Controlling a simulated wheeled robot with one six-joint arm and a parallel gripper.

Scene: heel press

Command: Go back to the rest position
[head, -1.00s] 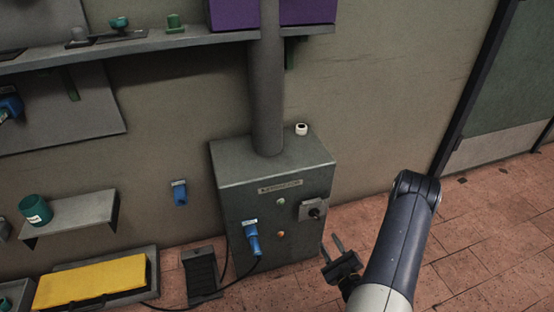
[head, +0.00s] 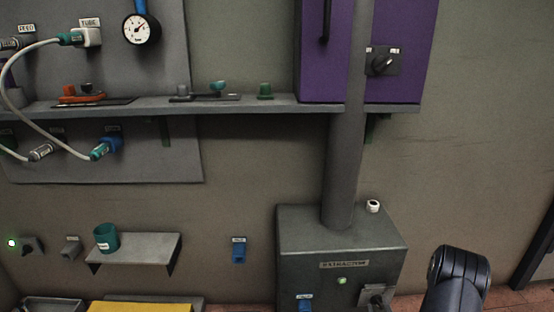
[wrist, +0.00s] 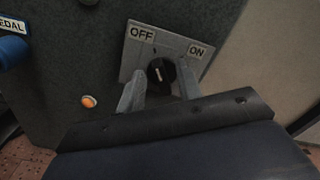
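My gripper (wrist: 159,85) shows in the wrist view with its two fingers apart and nothing held between them. The black rotary knob (wrist: 160,73) on its light plate (wrist: 190,42) marked OFF and ON lies just beyond the fingertips, in the gap between them. I cannot tell whether a finger touches it. In the head view, the switch plate (head: 376,296) is at the lower right of the grey box (head: 300,250). My arm's dark link (head: 460,275) is right of the box, and the gripper is below the frame.
A green lamp (head: 342,281) glows on the box. The shelf (head: 240,107) and purple cabinet (head: 325,60) are above, beside the vertical pipe (head: 343,170). A small shelf (head: 150,247) bears a green cup (head: 106,238). The wall right of the pipe is mostly bare.

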